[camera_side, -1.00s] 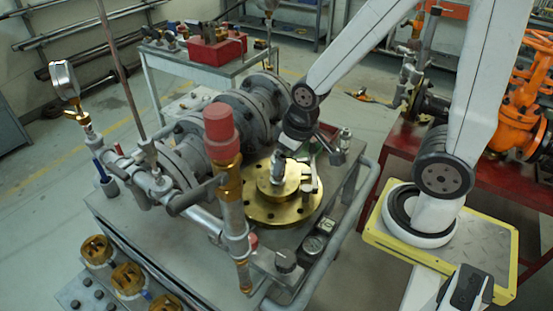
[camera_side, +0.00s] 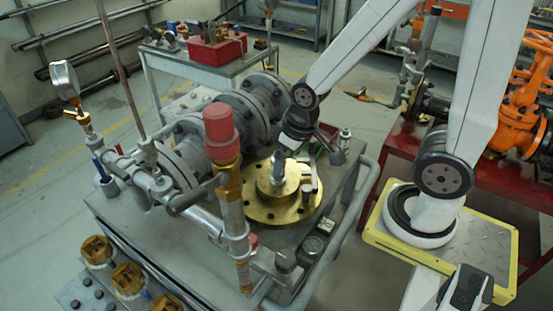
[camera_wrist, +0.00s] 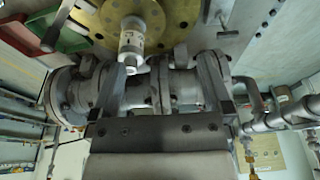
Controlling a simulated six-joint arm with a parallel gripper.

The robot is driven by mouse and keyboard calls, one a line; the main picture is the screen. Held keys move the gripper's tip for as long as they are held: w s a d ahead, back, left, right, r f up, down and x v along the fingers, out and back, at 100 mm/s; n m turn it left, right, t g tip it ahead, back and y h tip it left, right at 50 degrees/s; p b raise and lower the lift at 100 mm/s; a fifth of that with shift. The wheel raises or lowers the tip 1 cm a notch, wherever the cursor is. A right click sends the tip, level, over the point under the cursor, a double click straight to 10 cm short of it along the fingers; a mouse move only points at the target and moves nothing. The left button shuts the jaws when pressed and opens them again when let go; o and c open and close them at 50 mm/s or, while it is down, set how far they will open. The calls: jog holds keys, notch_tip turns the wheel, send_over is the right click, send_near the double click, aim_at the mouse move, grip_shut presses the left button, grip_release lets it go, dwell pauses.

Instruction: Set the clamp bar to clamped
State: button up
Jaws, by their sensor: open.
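A round brass flange (camera_side: 262,214) lies flat on the grey cart, with a raised brass hub and a silver cylindrical fitting (camera_side: 278,170) standing on it. A small silver piece (camera_side: 311,184) at the right of the hub may be the clamp bar; its setting is too small to tell. My gripper (camera_side: 309,151) is open above the flange, its fingers spread. In the wrist view, the two fingers of my gripper (camera_wrist: 162,78) are apart with nothing clearly held between them. A grey T-shaped part (camera_wrist: 222,32) is at upper right.
A large grey flanged valve body (camera_side: 240,115) stands behind and left of the brass flange. A pipe with a red cap (camera_side: 221,128) rises in front.

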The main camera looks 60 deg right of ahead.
jog(key=c, duration=0.4)
jog(key=shift+w+d, duration=0.1)
jog(key=shift+d, duration=0.1)
jog(key=shift+c, duration=0.4)
jog(key=m+g+y, duration=0.4)
jog(key=m, duration=1)
send_near(312, 152)
jog(key=shift+w+d, duration=0.15)
jog(key=shift+w, duration=0.05)
jog(key=shift+f, duration=0.1)
jog(key=shift+x, duration=3.9)
jog(key=shift+s, duration=0.1)
grip_shut()
